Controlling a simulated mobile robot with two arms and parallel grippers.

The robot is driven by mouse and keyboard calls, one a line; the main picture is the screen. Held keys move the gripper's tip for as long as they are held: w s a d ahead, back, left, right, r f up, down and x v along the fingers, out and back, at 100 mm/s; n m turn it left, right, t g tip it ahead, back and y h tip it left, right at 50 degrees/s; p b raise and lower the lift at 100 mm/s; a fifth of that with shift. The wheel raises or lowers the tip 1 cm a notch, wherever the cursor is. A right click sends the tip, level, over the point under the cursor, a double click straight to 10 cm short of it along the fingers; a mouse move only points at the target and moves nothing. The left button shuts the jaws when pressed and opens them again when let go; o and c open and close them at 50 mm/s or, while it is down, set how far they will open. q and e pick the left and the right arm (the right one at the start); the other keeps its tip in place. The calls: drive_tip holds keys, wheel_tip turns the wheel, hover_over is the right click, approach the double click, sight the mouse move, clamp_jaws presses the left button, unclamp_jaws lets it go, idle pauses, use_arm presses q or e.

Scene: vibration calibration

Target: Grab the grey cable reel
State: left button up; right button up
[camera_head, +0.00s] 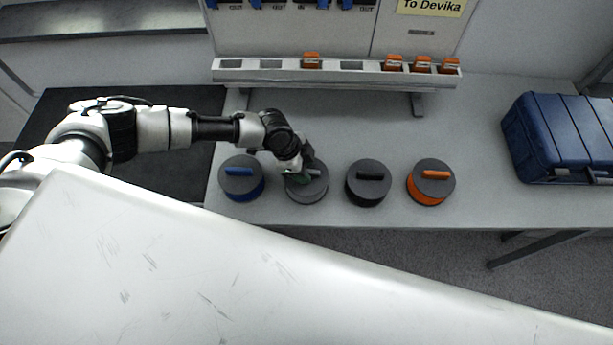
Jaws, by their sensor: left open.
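The grey cable reel (307,192) stands on the grey table between the blue reel and the black reel. It is a round drum with a dark grey top and a light grey handle. My left gripper (305,178) is open and right over the reel's top, at its handle. The gripper covers part of the top and handle, so I cannot tell whether the fingers touch it. My right gripper is not in view.
A blue reel (242,179) stands close on the left, a black reel (368,184) and an orange reel (431,182) on the right. Behind is a rack (350,79) with orange items. A blue case (560,140) lies at the right. The table (480,150) between is clear.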

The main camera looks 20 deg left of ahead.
use_arm(q)
clamp_jaws()
idle(1.4)
